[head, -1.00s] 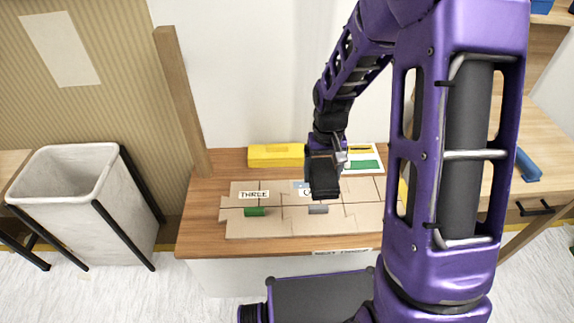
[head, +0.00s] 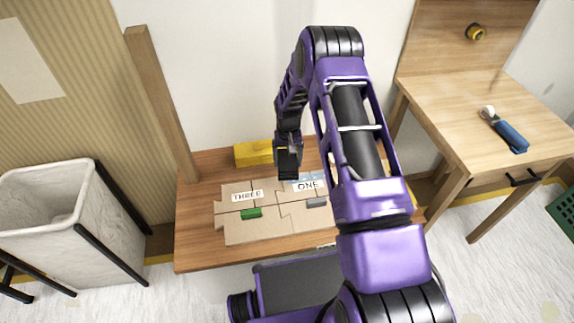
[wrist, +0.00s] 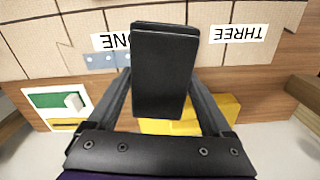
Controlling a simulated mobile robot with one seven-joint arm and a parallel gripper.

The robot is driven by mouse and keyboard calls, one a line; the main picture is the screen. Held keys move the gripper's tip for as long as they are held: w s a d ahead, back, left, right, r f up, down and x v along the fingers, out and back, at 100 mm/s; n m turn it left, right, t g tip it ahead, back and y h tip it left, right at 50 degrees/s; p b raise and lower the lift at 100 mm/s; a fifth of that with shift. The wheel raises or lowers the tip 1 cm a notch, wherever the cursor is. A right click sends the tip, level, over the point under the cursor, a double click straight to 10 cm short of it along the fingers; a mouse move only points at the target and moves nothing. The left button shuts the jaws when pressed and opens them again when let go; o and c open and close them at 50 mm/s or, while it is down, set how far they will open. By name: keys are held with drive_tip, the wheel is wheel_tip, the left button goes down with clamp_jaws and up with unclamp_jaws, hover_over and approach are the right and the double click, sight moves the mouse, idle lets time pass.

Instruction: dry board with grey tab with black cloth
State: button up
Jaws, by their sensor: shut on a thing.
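The board with the grey tab (head: 300,217) lies flat on the wooden table, labelled ONE. Its grey tab (head: 316,203) shows at its front. A blue-grey strip (wrist: 103,61) lies beside the ONE label in the wrist view. My gripper (head: 288,158) is shut on the black cloth (wrist: 161,70), which looks like a stiff black block. It is over the back part of the boards, left of the ONE label in the head view. The cloth hides part of the boards in the wrist view. My arm hides the right end of the boards in the head view.
The neighbouring board has a THREE label (head: 247,196) and a green tab (head: 251,214). A yellow block (head: 253,154) stands at the table's back. A white bin (head: 62,225) is at left. A side table (head: 470,125) holds a blue-handled tool (head: 505,130).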

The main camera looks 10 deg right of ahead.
sight(287, 165)
drive_tip(key=f, duration=0.2)
drive_tip(key=w+f, duration=0.1)
drive_tip(key=f, duration=0.1)
drive_tip(key=shift+w, duration=0.15)
drive_tip(key=shift+f+b, duration=0.15)
drive_tip(key=shift+b, duration=0.25)
drive_tip(key=shift+f+b, duration=0.95)
drive_tip(key=shift+f, duration=0.25)
drive_tip(key=shift+r, duration=0.1)
